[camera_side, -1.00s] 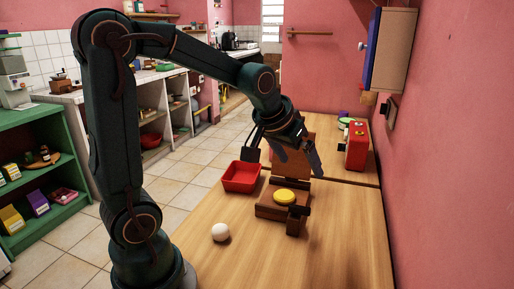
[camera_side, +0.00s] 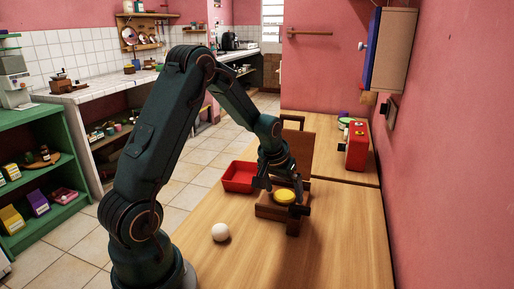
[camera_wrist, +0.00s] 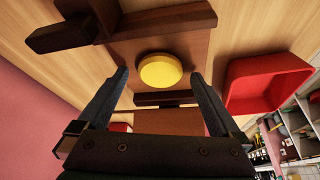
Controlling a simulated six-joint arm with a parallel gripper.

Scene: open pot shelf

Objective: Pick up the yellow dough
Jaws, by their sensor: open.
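The yellow dough (camera_side: 285,196) is a flat round disc lying on the brown wooden press (camera_side: 268,211) on the table. It also shows in the wrist view (camera_wrist: 161,71), just beyond and between my fingertips. My gripper (camera_side: 284,186) is low over the press, close to the dough on its far side. In the wrist view my gripper (camera_wrist: 160,75) has its two fingers wide apart, with nothing held between them. I cannot tell the exact height gap between fingertips and dough.
A red tray (camera_side: 238,180) stands left of the press and shows right in the wrist view (camera_wrist: 265,85). A white ball (camera_side: 221,232) lies at the front left. The press's raised board (camera_side: 300,150) stands behind my gripper. The table's front right is clear.

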